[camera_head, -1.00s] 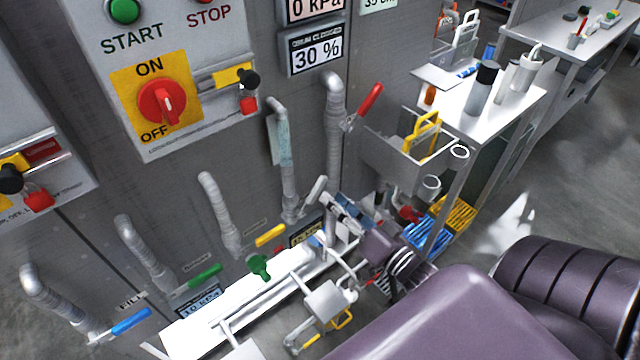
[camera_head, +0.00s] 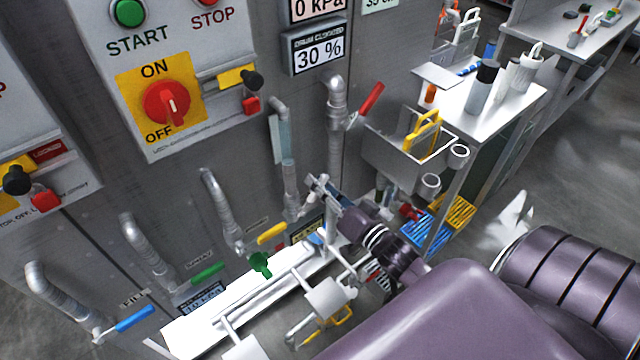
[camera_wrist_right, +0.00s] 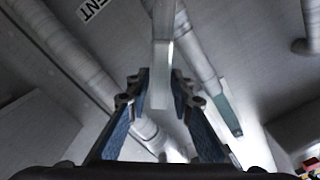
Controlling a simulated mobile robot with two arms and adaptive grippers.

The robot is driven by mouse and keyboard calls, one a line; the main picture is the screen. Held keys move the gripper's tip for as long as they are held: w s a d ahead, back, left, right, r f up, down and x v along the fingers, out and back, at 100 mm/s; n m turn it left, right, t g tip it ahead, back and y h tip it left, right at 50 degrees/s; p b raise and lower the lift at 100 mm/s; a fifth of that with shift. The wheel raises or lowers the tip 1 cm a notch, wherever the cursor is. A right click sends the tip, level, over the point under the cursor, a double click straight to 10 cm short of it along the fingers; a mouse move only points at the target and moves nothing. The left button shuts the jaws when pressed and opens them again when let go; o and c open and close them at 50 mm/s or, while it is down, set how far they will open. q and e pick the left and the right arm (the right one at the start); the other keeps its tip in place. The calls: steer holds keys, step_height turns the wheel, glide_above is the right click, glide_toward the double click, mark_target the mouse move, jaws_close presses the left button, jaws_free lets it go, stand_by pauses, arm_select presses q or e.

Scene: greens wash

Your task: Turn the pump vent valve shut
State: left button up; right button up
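The pump vent valve's pale grey lever (camera_wrist_right: 160,70) hangs between the fingers of my right gripper in the right wrist view. Part of a label ending in "ENT" (camera_wrist_right: 97,8) shows on the wall beside it. My right gripper (camera_wrist_right: 160,95) looks open, with a finger on each side of the lever and narrow gaps left; contact is not clear. In the head view my right gripper (camera_head: 324,188) is at the grey pipe (camera_head: 290,185) below the gauges, and it largely hides the lever. My left gripper is not in view.
A blue lever (camera_head: 134,318), a green lever (camera_head: 207,273) and a yellow lever (camera_head: 271,234) are on neighbouring pipes to the left. A red lever (camera_head: 371,97) is up to the right. A white bench frame (camera_head: 215,318) with a green knob (camera_head: 260,264) lies below.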

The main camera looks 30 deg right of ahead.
jaws_close()
steer(key=shift+d, duration=0.1)
steer(key=d+f+m+b, duration=0.2)
steer(key=d+f+m, duration=0.1)
steer(key=f+m, duration=0.4)
steer(key=shift+w+m, duration=0.15)
steer(key=shift+m, duration=1.55)
steer(key=shift+d, duration=0.1)
steer(key=shift+o, duration=2.3)
jaws_free()
steer(key=s+d, duration=0.1)
steer(key=s, duration=1.1)
